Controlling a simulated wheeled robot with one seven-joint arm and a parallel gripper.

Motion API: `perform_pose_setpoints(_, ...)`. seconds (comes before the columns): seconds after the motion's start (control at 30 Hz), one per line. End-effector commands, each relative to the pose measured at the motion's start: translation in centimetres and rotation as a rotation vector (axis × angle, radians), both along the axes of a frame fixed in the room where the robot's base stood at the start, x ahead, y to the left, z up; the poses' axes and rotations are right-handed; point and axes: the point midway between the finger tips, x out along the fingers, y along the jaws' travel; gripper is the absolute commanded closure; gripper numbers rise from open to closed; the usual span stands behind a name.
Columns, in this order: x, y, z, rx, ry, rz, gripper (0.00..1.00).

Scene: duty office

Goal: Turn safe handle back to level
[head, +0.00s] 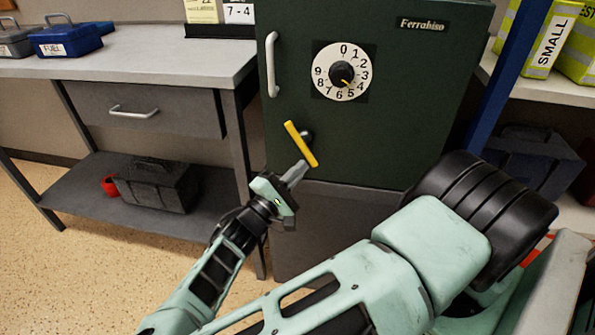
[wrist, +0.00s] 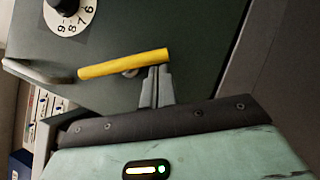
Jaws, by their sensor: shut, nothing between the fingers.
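The dark green safe (head: 410,85) stands in the middle of the head view with its door shut. Its yellow handle (head: 301,144) is tilted, running from upper left down to lower right. My gripper (head: 302,167) is shut and empty, with its fingertips right by the handle's lower part. In the wrist view the handle (wrist: 123,63) crosses in front of the closed fingertips (wrist: 155,72). They sit at its edge near one end; I cannot tell if they touch. The handle's hub is partly hidden.
A white numbered dial (head: 343,72) sits above the handle, and a pale grab bar (head: 271,64) is at the door's left edge. A grey desk (head: 150,55) stands to the left, with a dark toolbox (head: 158,185) on its lower shelf. Shelving (head: 540,85) is at the right.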

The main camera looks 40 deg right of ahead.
Motion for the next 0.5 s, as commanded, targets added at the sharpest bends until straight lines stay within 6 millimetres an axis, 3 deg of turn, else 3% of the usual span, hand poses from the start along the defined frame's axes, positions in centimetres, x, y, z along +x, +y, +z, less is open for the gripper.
perform_pose_setpoints(0.5,-0.42,-0.31,0.08,-0.054,0.068,0.000,1.00)
